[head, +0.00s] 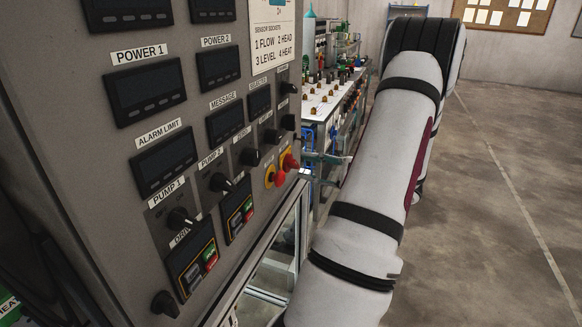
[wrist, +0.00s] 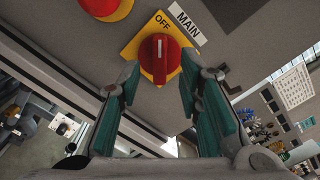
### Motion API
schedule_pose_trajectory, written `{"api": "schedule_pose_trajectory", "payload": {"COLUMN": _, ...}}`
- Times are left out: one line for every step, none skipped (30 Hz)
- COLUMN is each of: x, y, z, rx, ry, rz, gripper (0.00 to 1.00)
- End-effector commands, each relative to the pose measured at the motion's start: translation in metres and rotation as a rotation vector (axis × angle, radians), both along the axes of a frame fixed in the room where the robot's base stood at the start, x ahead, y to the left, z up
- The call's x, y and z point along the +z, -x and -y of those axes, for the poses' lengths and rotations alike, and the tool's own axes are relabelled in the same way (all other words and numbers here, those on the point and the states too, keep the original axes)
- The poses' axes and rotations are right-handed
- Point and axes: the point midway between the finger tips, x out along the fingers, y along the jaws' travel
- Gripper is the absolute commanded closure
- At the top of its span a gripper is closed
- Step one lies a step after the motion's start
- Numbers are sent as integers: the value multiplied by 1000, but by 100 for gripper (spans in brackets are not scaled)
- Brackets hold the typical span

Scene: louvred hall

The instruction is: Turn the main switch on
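The main switch (wrist: 159,60) is a red rotary knob on a yellow plate, with a MAIN label beside it and the word OFF at the plate's upper edge. Its grip bar runs up and down in the wrist view, its upper end near OFF. In the head view a red knob on yellow (head: 290,162), apparently this switch, sits at the panel's right edge. My gripper (wrist: 159,80) is open, with one teal-padded finger on each side of the knob. Gaps show between the fingers and the knob. In the head view my gripper (head: 318,158) is small and partly hidden by my arm.
A red mushroom button (wrist: 100,5) on yellow sits close to the switch; it also shows in the head view (head: 279,178). The grey panel (head: 95,130) carries displays, knobs and push buttons. A cluttered bench (head: 325,100) stands beyond. Open floor (head: 510,180) lies right.

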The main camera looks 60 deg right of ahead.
Motion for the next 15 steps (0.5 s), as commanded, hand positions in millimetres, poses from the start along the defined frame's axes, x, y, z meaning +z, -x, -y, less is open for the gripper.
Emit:
{"api": "schedule_pose_trajectory", "payload": {"x": -1, "y": -7, "z": -1, "rx": 2, "ry": 0, "rz": -1, "gripper": 68}}
{"api": "schedule_pose_trajectory", "payload": {"x": -1, "y": -11, "z": -1, "rx": 2, "ry": 0, "rz": -1, "gripper": 68}}
{"api": "schedule_pose_trajectory", "payload": {"x": -1, "y": -16, "z": -2, "rx": 1, "ry": 0, "rz": -1, "gripper": 68}}
{"api": "schedule_pose_trajectory", "payload": {"x": -1, "y": -20, "z": -2, "rx": 1, "ry": 0, "rz": 0, "gripper": 68}}
{"api": "schedule_pose_trajectory", "payload": {"x": -1, "y": -24, "z": -2, "rx": 1, "ry": 0, "rz": 0, "gripper": 68}}
{"api": "schedule_pose_trajectory", "payload": {"x": -1, "y": -29, "z": -3, "rx": 2, "ry": 0, "rz": -1, "gripper": 68}}
{"api": "schedule_pose_trajectory", "payload": {"x": -1, "y": -28, "z": -3, "rx": 1, "ry": 0, "rz": -2, "gripper": 68}}
{"api": "schedule_pose_trajectory", "payload": {"x": 0, "y": -27, "z": -2, "rx": 0, "ry": -1, "rz": -1, "gripper": 68}}
{"api": "schedule_pose_trajectory", "payload": {"x": 0, "y": -27, "z": -2, "rx": 0, "ry": -1, "rz": -1, "gripper": 68}}
{"api": "schedule_pose_trajectory", "payload": {"x": 0, "y": -28, "z": -2, "rx": 0, "ry": 0, "rz": -1, "gripper": 68}}
{"api": "schedule_pose_trajectory", "payload": {"x": 0, "y": -28, "z": -3, "rx": 0, "ry": 0, "rz": -1, "gripper": 68}}
{"api": "schedule_pose_trajectory", "payload": {"x": 0, "y": -30, "z": -3, "rx": 1, "ry": 0, "rz": -1, "gripper": 68}}
{"api": "schedule_pose_trajectory", "payload": {"x": 0, "y": -31, "z": -3, "rx": 1, "ry": 0, "rz": -1, "gripper": 68}}
{"api": "schedule_pose_trajectory", "payload": {"x": 0, "y": -32, "z": -3, "rx": 1, "ry": 0, "rz": -1, "gripper": 68}}
{"api": "schedule_pose_trajectory", "payload": {"x": -1, "y": -33, "z": -3, "rx": 0, "ry": -1, "rz": -1, "gripper": 68}}
